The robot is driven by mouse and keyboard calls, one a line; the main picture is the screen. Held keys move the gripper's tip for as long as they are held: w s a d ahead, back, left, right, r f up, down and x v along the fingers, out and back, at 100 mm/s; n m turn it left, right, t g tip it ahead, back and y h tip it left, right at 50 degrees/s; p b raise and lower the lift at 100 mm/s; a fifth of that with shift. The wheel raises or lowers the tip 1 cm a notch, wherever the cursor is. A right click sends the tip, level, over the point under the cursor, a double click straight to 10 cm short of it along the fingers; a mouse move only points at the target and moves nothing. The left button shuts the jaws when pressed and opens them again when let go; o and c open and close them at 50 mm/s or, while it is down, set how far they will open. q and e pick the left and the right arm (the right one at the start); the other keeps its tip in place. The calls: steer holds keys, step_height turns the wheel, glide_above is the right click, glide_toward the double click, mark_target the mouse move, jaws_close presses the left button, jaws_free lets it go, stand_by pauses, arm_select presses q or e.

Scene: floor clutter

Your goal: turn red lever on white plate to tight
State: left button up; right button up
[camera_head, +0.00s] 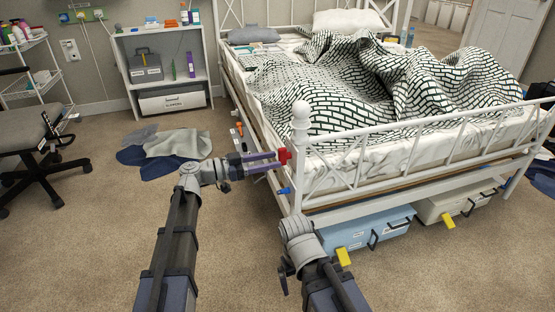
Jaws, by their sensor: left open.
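The red lever (285,156) shows at the white corner post of the bed frame. It sits right at the fingertips of my left gripper (268,160). The left gripper is open and points right, its two thin fingers one above the other; I cannot tell whether they touch the lever. The white plate behind the lever cannot be told apart from the white post, and the tight mark is too small to read. My right arm's wrist is at the lower middle, below the post; its fingers do not show clearly.
A blue lever (284,190) sits lower by the same post. A blue box (352,233) and a pale box (438,205) stand under the bed, with yellow pieces in front. Grey and blue cloths (178,143) lie left. An office chair (38,150) stands far left. Carpet between is clear.

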arm_select(q)
steer(key=v, duration=0.4)
steer(key=shift+s+a, duration=0.15)
steer(key=shift+a, duration=0.15)
steer(key=s+d+f+n+g+y+p, duration=0.5)
steer(key=s+d+f+y, duration=0.35)
steer(key=s, duration=0.45)
steer(key=s+a+f+n+y+p, duration=0.2)
steer(key=s+a+n+y+p, duration=0.45)
steer(key=s+y, duration=0.45)
step_height(320, 180, up, 37)
steer(key=h+p, duration=0.1)
steer(key=p, duration=3.6)
steer(key=shift+a+m+g, duration=0.3)
steer(key=shift+m+g, duration=0.05)
steer(key=shift+g, duration=0.05)
